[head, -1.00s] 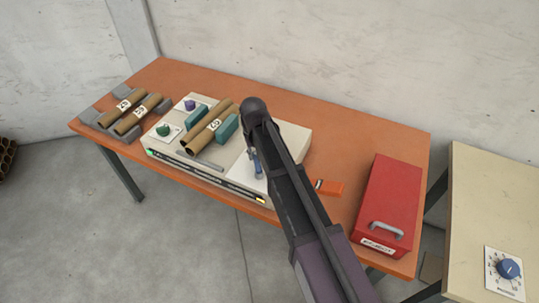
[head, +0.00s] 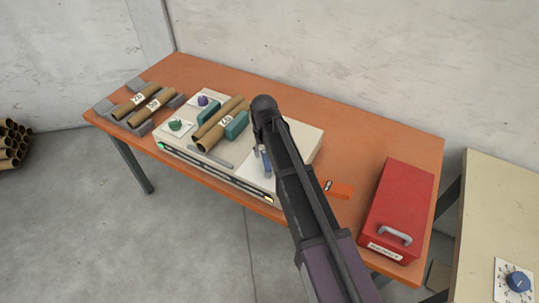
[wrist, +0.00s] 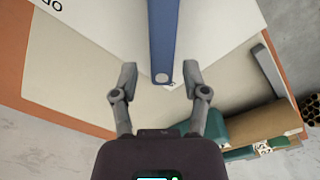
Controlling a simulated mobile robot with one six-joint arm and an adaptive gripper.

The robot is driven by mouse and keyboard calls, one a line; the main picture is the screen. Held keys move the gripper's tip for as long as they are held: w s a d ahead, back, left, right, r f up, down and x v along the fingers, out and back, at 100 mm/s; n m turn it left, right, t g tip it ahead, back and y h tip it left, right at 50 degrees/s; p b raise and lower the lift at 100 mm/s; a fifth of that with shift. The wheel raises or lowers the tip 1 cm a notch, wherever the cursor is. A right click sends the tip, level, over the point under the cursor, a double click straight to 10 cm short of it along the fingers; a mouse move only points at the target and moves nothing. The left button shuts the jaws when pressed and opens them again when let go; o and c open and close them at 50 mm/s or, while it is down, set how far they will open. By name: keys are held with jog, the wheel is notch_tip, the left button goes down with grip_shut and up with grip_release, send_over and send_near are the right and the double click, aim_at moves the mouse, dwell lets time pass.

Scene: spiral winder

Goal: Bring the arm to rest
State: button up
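My gripper (wrist: 160,78) is open, with a clear gap on each side between its fingers and a blue bar-like part (wrist: 161,40). Nothing is held. In the head view my arm reaches over the cream winder unit (head: 295,140) on the orange table (head: 330,125). The arm hides most of the gripper there; a small blue part (head: 266,158) shows beside it over the unit's right half. How far the fingers are from the unit's top I cannot tell.
Cardboard tubes (head: 213,127) lie between green blocks (head: 237,125) on the unit. More tubes (head: 145,103) rest on grey holders at left. A knob panel (head: 515,280) stands at far right.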

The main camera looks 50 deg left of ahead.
jog(key=shift+s, duration=0.1)
jog(key=shift+s+d+r, duration=0.1)
jog(key=shift+s, duration=0.05)
dwell(0.4)
